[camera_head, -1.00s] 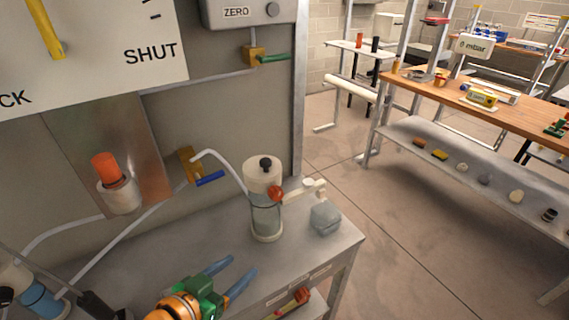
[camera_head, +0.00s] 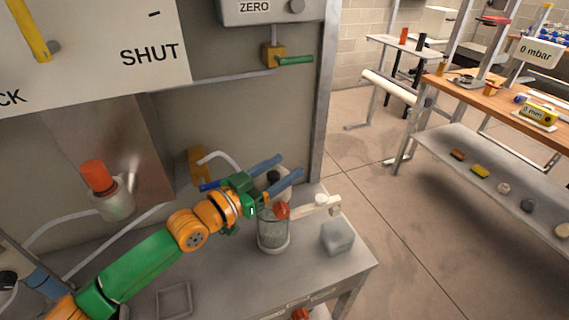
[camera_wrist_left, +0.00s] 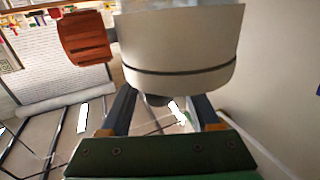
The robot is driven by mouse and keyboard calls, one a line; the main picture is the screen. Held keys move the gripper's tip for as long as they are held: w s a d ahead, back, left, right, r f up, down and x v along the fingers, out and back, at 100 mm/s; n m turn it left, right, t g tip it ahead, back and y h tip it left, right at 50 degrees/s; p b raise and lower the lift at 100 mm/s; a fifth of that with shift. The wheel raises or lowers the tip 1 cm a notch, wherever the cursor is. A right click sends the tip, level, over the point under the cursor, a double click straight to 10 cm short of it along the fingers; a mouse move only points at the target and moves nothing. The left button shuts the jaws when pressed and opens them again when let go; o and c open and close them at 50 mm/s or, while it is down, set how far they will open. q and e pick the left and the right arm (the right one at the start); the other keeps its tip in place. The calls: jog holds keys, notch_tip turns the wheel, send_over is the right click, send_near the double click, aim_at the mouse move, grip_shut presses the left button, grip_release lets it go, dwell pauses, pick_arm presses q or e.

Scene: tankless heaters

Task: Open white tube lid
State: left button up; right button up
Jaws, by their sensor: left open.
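The tube (camera_head: 273,234) stands upright on the grey bench, with a clear body and a pale base. Its white lid (camera_head: 284,190) is on top, partly hidden by my gripper, and carries a black knob (camera_head: 273,177). An orange knob (camera_head: 282,210) sits at the tube's side. My left gripper (camera_head: 291,165) is open, its blue fingers reaching over the lid. In the left wrist view the white lid (camera_wrist_left: 182,40) fills the upper middle, beyond my open fingers (camera_wrist_left: 165,98). The dark knob shows between the fingers; contact cannot be told. My right gripper is not in view.
A pale side arm (camera_head: 318,206) extends right from the tube, near a grey translucent block (camera_head: 337,236). A valve with a blue handle (camera_head: 207,187) and a white hose are close behind my gripper. The bench front is mostly clear.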

pick_arm(q)
jog(key=shift+w+d+f, duration=0.1)
jog(key=shift+w+d, duration=0.2)
jog(key=shift+d, duration=0.1)
grip_shut()
dwell(1.1)
